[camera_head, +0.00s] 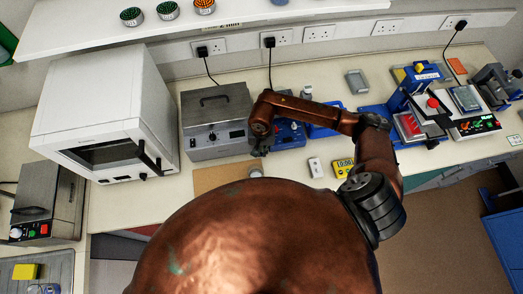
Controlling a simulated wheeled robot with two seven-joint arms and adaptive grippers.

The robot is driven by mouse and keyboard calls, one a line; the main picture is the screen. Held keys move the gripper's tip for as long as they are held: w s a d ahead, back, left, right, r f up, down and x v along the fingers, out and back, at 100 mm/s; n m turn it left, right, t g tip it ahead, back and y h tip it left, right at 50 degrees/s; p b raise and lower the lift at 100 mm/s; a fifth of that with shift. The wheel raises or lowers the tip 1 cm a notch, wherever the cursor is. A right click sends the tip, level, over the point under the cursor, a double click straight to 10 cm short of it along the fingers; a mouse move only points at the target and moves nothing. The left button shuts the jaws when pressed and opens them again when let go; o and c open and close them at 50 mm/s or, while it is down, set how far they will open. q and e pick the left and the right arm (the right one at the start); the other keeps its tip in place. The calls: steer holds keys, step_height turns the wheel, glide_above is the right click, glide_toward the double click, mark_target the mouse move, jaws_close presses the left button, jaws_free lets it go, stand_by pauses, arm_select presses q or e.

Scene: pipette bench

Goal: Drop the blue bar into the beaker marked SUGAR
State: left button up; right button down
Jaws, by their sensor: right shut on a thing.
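My right gripper (258,148) hangs at the end of my brown right arm, just in front of the grey box with a handle and above the brown mat (208,180). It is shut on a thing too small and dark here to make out. A small pale object (256,171), partly hidden by my body, shows just below it; I cannot tell whether it is a beaker. I cannot make out a blue bar or a SUGAR marking. My left gripper is not in view.
The grey box (217,121) and a white cabinet (106,113) stand behind and left. A blue device (288,133) stands behind my arm. A white handset (315,167) and yellow timer (343,167) lie right of the mat. A blue press (415,92) stands further right.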

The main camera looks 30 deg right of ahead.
steer(key=c, duration=2.5)
jaws_free()
steer(key=shift+f, duration=0.2)
steer(key=shift+c, duration=0.2)
steer(key=o, duration=0.4)
steer(key=shift+o, duration=0.2)
steer(key=shift+r, duration=0.2)
